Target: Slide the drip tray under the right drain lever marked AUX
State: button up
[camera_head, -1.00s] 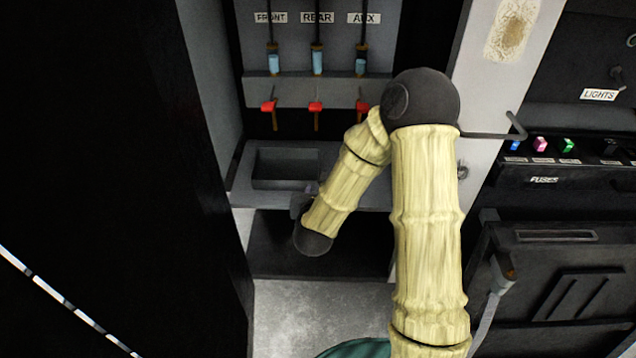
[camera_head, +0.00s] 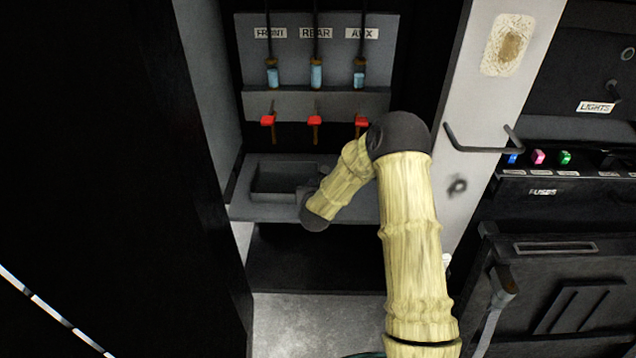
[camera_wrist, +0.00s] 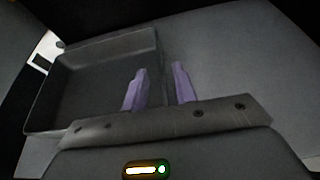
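The drip tray (camera_head: 284,183) is a dark, shallow rectangular box on a grey shelf, at the left below the FRONT and REAR levers. The red AUX drain lever (camera_head: 361,122) is the rightmost of three, partly behind my arm, below the AUX label (camera_head: 362,33). My gripper is at the tray's right end, mostly hidden by my wrist in the head view. In the wrist view my gripper (camera_wrist: 159,69) has its two purple fingers apart, one over the tray (camera_wrist: 95,82) interior, one right of its right wall. Contact with the wall cannot be told.
The grey shelf (camera_head: 240,212) is bare to the right of the tray, partly behind my arm. A pale post with a bar handle (camera_head: 484,149) stands to the right of the shelf. A dark recess lies below the shelf.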

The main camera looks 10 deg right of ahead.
jog(key=shift+x, duration=1)
jog(key=shift+c, duration=0.2)
grip_shut()
